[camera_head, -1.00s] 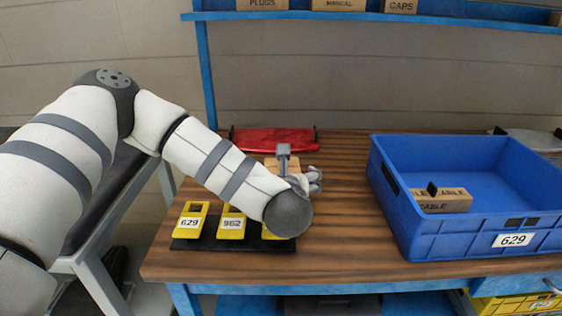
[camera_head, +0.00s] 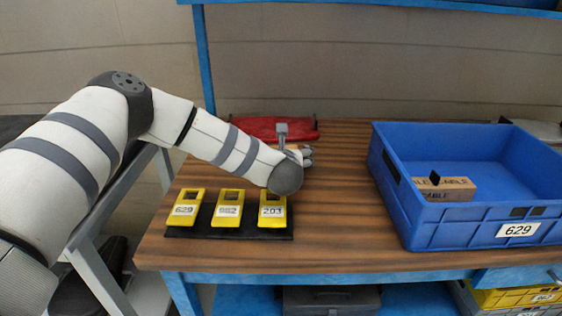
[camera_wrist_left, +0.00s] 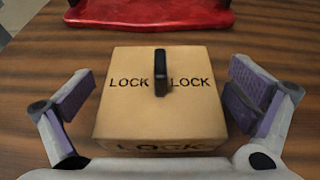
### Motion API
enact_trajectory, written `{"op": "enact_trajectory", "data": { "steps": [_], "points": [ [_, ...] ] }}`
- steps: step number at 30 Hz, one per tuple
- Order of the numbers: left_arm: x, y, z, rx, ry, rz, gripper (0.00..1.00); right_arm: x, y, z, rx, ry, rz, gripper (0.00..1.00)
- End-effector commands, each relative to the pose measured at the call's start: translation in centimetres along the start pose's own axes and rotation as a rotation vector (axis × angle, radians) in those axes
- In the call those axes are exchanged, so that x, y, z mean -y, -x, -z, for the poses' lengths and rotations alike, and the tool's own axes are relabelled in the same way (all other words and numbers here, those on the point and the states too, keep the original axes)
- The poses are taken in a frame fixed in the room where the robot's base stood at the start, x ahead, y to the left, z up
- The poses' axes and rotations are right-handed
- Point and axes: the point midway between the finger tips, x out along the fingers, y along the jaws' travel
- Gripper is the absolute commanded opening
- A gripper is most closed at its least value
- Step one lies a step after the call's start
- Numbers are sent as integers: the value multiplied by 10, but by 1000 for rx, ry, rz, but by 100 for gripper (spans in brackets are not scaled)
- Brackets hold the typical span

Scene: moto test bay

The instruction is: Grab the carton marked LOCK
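The carton marked LOCK (camera_wrist_left: 160,112) is a brown box with a black tab on its top, standing on the wooden table. In the left wrist view it sits between the two purple-padded fingers of my left gripper (camera_wrist_left: 160,100). The fingers are spread, with a gap on each side of the carton. In the head view my left gripper (camera_head: 303,155) is over the table behind the yellow holders, and my arm hides almost all of the carton. My right gripper is in neither view.
A blue crate (camera_head: 408,212) labelled 629 stands at the right with a CABLE carton (camera_head: 447,188) inside. Yellow holders (camera_head: 228,209) labelled 629, 962 and 203 stand on a black base (camera_head: 190,233) at the front. A red object (camera_head: 262,127) lies behind the carton.

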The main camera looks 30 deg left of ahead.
Motion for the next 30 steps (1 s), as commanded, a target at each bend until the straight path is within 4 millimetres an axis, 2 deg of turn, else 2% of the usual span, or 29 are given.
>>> {"op": "enact_trajectory", "data": {
  "steps": [1, 7, 15, 20, 22, 28, 30],
  "points": [
    [0, 0, 0, 0, 0, 0, 84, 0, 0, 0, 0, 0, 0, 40],
    [0, 0, 0, 0, 0, 0, 39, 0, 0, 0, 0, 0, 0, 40],
    [0, 1, -2, 1, 2, 0, 38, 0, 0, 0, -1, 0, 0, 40],
    [0, 9, -22, 6, 6, 1, 38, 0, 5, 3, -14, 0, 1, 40],
    [3, 18, -38, 7, 7, 4, 38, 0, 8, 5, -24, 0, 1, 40],
    [35, 69, -74, 8, 5, 7, 38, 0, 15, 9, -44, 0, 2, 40],
    [51, 87, -75, 3, -1, 8, 38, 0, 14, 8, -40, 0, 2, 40]
  ]
}}
